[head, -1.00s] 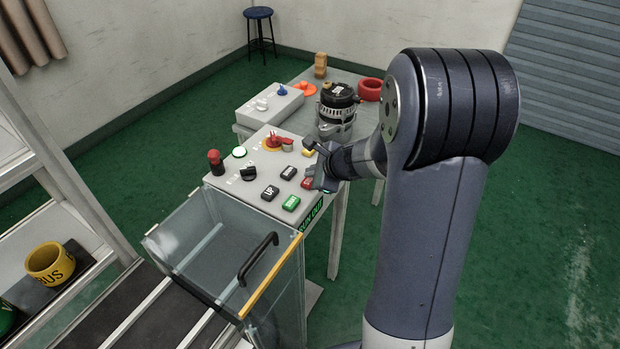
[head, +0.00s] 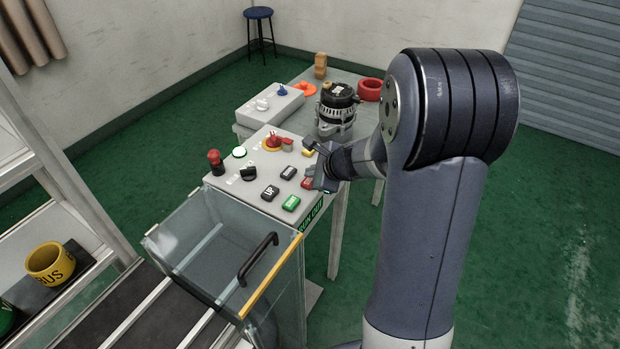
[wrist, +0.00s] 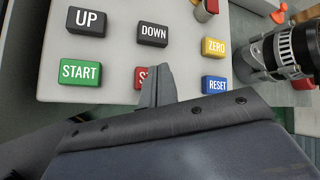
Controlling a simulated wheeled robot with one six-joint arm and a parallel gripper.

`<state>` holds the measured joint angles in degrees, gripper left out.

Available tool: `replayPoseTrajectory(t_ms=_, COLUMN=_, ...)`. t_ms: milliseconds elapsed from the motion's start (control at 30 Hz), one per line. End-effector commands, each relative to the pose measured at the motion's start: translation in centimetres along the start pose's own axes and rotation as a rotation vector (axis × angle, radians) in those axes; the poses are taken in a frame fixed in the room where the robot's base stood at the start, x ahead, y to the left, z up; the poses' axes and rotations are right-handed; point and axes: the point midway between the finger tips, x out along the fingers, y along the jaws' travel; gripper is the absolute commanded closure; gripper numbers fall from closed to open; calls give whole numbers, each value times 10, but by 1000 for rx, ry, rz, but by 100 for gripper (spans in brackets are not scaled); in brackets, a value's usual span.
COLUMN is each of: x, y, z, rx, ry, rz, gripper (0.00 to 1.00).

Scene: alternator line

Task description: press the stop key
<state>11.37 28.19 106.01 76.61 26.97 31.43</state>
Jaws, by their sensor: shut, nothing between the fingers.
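The stop key is a red key (wrist: 140,76) with white letters in the wrist view, mostly covered by my gripper's fingers. In the head view a bit of the red key (head: 307,183) shows beside my gripper. My gripper (head: 322,174) is shut and empty, at the right edge of the grey control panel (head: 236,182). In the wrist view the gripper's fingertips (wrist: 157,72) overlap the right part of the red key. I cannot tell whether they touch it.
An alternator (head: 337,108) stands behind.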

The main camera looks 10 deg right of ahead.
Motion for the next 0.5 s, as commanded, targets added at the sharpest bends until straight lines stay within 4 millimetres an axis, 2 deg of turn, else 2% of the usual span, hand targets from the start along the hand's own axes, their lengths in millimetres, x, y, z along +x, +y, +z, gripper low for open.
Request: replayPoseTrajectory(t_ms=500, x=7, y=5, z=-5, rx=-1, ry=0, rz=0, gripper=100)
